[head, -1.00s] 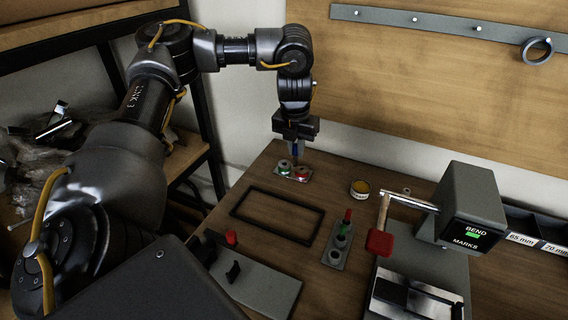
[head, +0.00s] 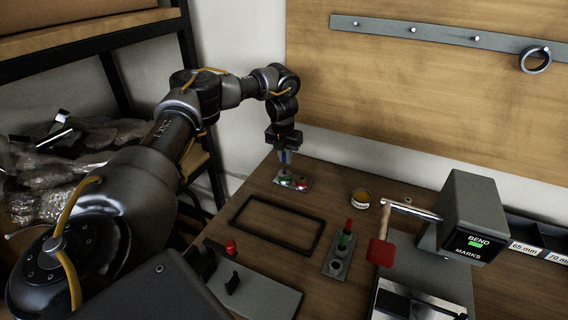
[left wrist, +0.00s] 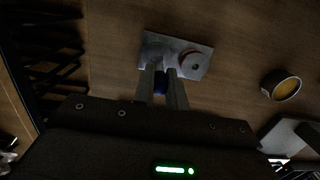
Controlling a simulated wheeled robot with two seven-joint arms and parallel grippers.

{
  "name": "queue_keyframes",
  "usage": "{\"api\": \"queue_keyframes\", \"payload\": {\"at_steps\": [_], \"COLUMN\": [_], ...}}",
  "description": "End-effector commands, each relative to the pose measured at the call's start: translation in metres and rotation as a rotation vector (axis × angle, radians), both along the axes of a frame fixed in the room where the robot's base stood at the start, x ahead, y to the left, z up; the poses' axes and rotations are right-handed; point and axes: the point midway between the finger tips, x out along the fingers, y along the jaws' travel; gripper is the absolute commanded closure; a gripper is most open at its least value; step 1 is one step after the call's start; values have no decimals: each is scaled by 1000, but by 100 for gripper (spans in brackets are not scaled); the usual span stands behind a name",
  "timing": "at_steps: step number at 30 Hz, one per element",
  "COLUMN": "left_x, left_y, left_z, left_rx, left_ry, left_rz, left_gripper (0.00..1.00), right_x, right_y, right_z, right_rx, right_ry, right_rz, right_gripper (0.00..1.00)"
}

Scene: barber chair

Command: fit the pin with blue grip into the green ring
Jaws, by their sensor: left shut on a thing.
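My left gripper (head: 285,152) is shut on the pin with blue grip (head: 286,158) and points down over the small metal plate (head: 290,183). The blue grip also shows between the fingers in the left wrist view (left wrist: 160,83). The green ring (head: 283,177) is on the plate's left part, just below the gripper in the head view. A red ring (head: 301,184) is beside it on the right, and also shows in the left wrist view (left wrist: 192,60). The pin's lower end is hard to make out, and I cannot tell whether it is inside the green ring. My right gripper is not in view.
A black rectangular frame (head: 317,235) lies on the table in front of the plate. A holder (head: 336,267) carries red and green pins. A round tin (head: 361,196) and a bending machine (head: 467,215) stand to the right.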

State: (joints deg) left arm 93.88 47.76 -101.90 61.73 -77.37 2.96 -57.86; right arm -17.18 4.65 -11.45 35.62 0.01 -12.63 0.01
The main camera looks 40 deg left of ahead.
Motion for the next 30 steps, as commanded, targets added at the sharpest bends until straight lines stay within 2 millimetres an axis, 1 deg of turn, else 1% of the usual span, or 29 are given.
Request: {"api": "queue_keyframes", "payload": {"at_steps": [2,6,8,20,21,25,26,30], "left_x": [1,1,1,1,1,1,1,1], "left_y": [4,4,4,3,3,3,3,3], "left_z": [-8,-27,-32,-38,-38,-38,-38,-38], "left_rx": [3,2,1,1,1,1,1,1], "left_ry": [3,3,2,0,0,0,0,0], "left_rz": [2,1,1,1,1,1,1,1], "left_gripper": [100,100,100,100,84,67,65,65], "right_x": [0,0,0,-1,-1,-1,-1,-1], "right_y": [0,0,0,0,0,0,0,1], "right_z": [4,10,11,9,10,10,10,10], "right_rx": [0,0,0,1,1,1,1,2], "right_ry": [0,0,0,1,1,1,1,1], "right_rz": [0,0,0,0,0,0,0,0], "right_gripper": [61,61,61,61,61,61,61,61]}}
